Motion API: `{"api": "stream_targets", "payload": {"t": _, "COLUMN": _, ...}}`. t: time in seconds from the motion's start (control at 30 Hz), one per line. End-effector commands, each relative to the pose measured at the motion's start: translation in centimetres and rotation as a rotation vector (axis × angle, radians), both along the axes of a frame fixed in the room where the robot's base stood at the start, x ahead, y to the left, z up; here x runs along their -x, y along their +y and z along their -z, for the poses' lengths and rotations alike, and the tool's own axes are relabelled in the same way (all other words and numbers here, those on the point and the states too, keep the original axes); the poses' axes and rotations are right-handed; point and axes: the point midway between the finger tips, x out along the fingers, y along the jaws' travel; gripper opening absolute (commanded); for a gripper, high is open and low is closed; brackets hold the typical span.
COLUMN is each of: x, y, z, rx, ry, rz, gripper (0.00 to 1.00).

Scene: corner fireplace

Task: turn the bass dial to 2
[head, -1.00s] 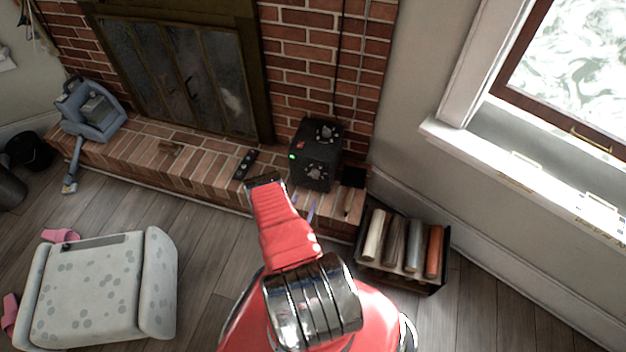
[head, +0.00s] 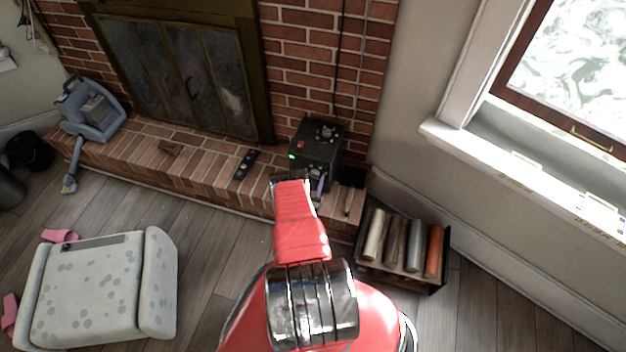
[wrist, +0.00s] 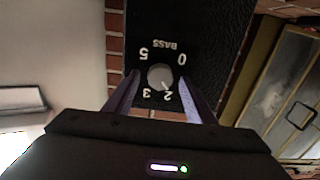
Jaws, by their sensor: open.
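The bass dial (wrist: 160,76) is a round grey knob on the black box, below the upside-down word BASS in the wrist view. The numbers 5, 0, 3 and 2 show around it. A pale mark on its lower right edge seems to point towards the 2. My gripper (wrist: 159,82) is open, with one purple finger on each side of the dial; I cannot tell whether they touch it. In the head view the black box (head: 318,142) stands on the brick hearth, and my gripper (head: 310,184) is at its front, hiding the lower front face.
A black remote (head: 245,165) lies on the hearth (head: 210,162) left of the box. A rack of rolls (head: 400,275) stands on the floor to the right. A spotted footstool (head: 100,285) and a blue-grey vacuum (head: 92,108) are to the left.

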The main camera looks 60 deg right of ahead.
Motion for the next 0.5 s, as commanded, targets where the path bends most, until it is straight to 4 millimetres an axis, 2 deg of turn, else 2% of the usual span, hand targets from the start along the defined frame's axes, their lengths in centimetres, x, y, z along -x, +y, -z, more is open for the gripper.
{"api": "stream_targets", "payload": {"t": 0.23, "x": -0.01, "y": -0.06, "z": 0.01, "rx": 0.0, "ry": 0.0, "rz": 0.0, "gripper": 0.5}}
{"api": "stream_targets", "payload": {"t": 0.5, "x": -0.01, "y": -0.05, "z": -0.01, "rx": 0.0, "ry": 0.0, "rz": 0.0, "gripper": 0.32}}
